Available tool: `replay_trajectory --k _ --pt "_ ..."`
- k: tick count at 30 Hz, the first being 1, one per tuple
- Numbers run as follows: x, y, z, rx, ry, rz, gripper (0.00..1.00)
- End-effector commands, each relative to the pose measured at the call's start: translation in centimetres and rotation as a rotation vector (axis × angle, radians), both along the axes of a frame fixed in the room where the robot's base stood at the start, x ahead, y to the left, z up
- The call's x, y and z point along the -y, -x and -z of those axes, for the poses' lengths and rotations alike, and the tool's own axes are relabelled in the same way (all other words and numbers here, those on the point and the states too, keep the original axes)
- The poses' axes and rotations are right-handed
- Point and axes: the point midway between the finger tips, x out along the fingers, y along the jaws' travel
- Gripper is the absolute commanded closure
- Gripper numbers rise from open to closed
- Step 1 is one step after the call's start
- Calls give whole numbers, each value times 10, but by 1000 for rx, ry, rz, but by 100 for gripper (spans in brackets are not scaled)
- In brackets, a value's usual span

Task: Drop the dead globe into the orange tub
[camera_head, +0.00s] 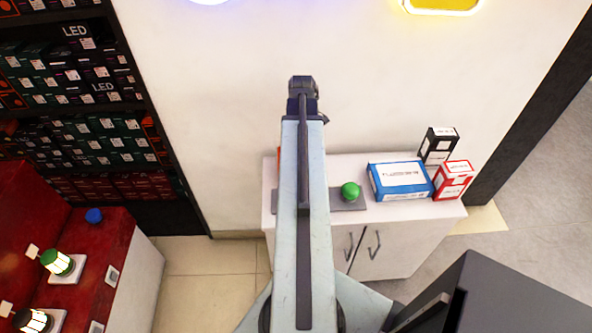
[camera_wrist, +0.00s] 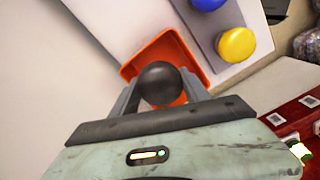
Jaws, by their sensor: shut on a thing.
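My gripper (camera_wrist: 161,84) is shut on a dark grey-black globe, the dead globe (camera_wrist: 161,82), in the wrist view. The orange tub (camera_wrist: 137,64) shows behind and around the globe in that view. The globe appears lined up over the tub, but its height above it cannot be told. In the head view my raised arm hides the gripper, the globe and nearly all of the tub; only a thin orange sliver (camera_head: 279,155) shows beside the arm on the white cabinet.
A grey strip (camera_wrist: 205,30) beside the tub carries a blue globe (camera_wrist: 208,3) and a yellow globe (camera_wrist: 237,45); a green globe (camera_head: 349,191) shows in the head view. Blue (camera_head: 400,181), black (camera_head: 438,146) and red (camera_head: 453,180) boxes stand right on the white cabinet (camera_head: 400,222).

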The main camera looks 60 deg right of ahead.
Motion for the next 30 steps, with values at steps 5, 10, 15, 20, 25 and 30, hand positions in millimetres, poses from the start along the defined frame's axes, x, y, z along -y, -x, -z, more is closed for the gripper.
replay_trajectory --k 5,10,15,20,25,30 --pt "0 0 24 0 0 -1 87" --pt "0 -1 22 0 0 -1 87" --pt "0 -1 22 0 0 -1 24" --pt "0 -1 22 0 0 -2 21" --pt "-1 -1 21 0 0 -2 21" --pt "-1 -1 8 0 0 -2 21"
